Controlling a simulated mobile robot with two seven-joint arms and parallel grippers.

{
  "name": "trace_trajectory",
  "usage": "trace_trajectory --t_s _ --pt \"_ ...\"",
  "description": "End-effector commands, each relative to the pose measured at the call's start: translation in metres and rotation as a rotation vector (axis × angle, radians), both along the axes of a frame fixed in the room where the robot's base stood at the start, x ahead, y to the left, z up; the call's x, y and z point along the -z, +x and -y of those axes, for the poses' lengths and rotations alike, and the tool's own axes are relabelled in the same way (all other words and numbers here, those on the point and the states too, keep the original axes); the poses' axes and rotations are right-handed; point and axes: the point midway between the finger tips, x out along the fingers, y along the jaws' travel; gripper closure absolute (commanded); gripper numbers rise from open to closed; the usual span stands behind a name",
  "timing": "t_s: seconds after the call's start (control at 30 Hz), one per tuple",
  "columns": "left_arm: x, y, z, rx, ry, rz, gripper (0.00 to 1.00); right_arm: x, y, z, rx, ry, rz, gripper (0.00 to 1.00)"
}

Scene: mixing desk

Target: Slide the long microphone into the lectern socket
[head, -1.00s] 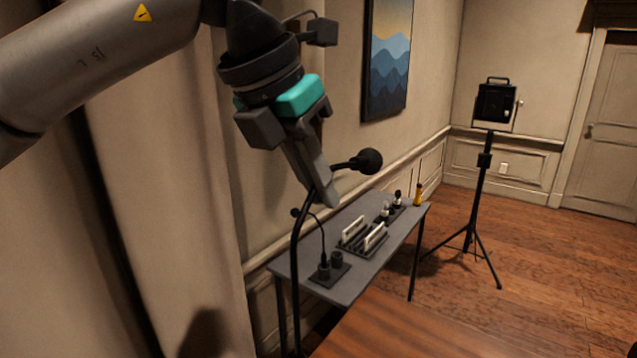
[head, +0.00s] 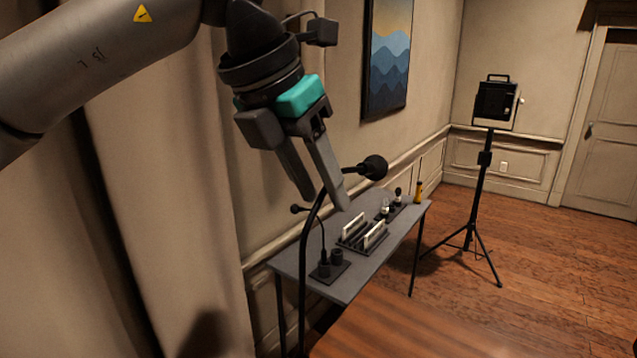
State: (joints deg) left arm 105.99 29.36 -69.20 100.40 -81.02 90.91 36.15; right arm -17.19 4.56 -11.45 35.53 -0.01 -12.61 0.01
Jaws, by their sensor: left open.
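A long black gooseneck microphone stands in the left foreground, its stem (head: 302,262) rising from the bottom of the picture and bending right to a round black head (head: 373,167). Its lower end is out of view, so I cannot tell whether it sits in a socket. My left gripper (head: 325,203) is open, its two fingers pointing down and spread apart near the upper stem. I cannot tell whether a finger touches the stem. The lectern socket cannot be made out. My right gripper is not in view.
A grey desk (head: 350,288) stands against the wall. It carries a dark holder (head: 330,268) with a thinner gooseneck microphone (head: 324,240), a rack with white upright pieces (head: 373,234) and a yellow bottle (head: 418,192). A brown wooden surface (head: 430,330) fills the lower front. A tripod (head: 483,190) stands behind.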

Motion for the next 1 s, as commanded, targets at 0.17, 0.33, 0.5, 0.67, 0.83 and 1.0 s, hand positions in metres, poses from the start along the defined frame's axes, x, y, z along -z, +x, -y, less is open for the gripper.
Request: trace_trajectory --t_s 0.17,0.33,0.5,0.67,0.83,1.0 --pt "0.000 0.000 0.000 0.000 0.001 -0.002 0.55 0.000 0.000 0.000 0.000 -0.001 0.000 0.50" --pt "-0.013 -0.004 -0.005 -0.002 -0.001 0.002 0.55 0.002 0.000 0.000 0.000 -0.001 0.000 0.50" --pt "-0.046 -0.014 -0.017 -0.002 -0.001 0.004 0.55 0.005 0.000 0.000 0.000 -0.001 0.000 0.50" --pt "-0.082 -0.025 -0.031 -0.002 -0.003 0.004 0.55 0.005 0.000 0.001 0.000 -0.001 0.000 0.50" --pt "-0.113 -0.035 -0.043 -0.002 -0.001 0.002 0.55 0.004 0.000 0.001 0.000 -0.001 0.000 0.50" --pt "-0.132 -0.040 -0.050 0.000 -0.001 0.002 0.55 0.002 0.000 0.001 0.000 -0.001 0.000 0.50"
